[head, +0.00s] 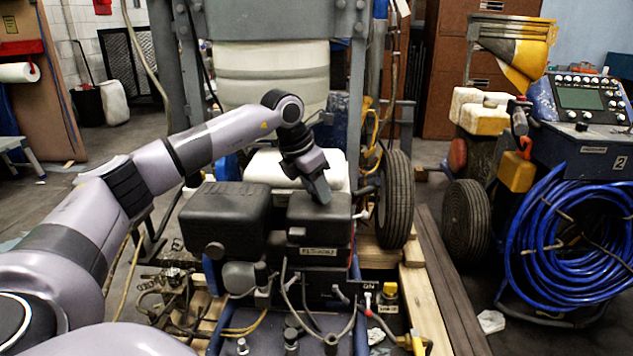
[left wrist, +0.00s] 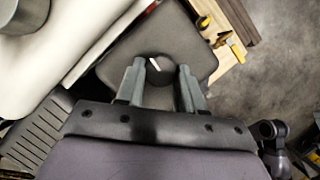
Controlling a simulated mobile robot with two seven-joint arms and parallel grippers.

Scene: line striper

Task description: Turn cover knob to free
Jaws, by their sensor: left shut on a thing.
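The black engine cover (head: 318,232) is the right one of two black boxes on the machine in the head view. It also shows under my left gripper in the left wrist view (left wrist: 183,38). The cover knob (left wrist: 154,63) is dark and round with a white pointer line, which leans up and to the left there. My left gripper (head: 320,192) points down on the top of the cover. In the left wrist view its two fingers (left wrist: 161,72) stand on either side of the knob, shut on it. In the head view the gripper hides the knob. My right gripper is not in view.
A second black box (head: 225,217) stands just left of the cover. A white tank (head: 275,75) and grey frame rise behind. A tyre (head: 397,200) stands close on the right. Hoses and fittings crowd the front. A cart with coiled blue hose (head: 575,240) stands far right.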

